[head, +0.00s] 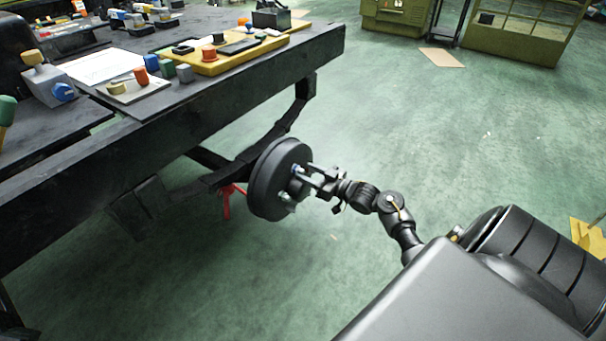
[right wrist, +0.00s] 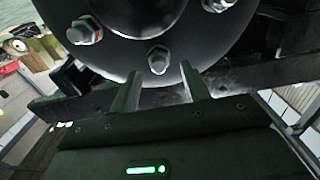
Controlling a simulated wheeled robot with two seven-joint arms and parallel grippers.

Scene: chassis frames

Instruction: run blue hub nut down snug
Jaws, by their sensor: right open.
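The dark round hub drum (head: 275,182) hangs beside the chassis frame, and its face with studs and nuts fills the top of the right wrist view (right wrist: 190,50). A small blue nut (head: 295,169) shows on the hub face, close to my right gripper (head: 312,180). My right gripper is open, its two fingers pointing at the hub. In the right wrist view a metal nut (right wrist: 158,60) sits just beyond and between the fingertips (right wrist: 160,85). Other nuts show at left (right wrist: 85,31) and upper right. I cannot tell their colours clearly there. My left gripper is out of view.
The black chassis frame (head: 230,95) runs along the left, carrying a yellow tray (head: 222,65) and several small coloured parts. A red stand (head: 227,200) is behind the drum. The green floor to the right is open.

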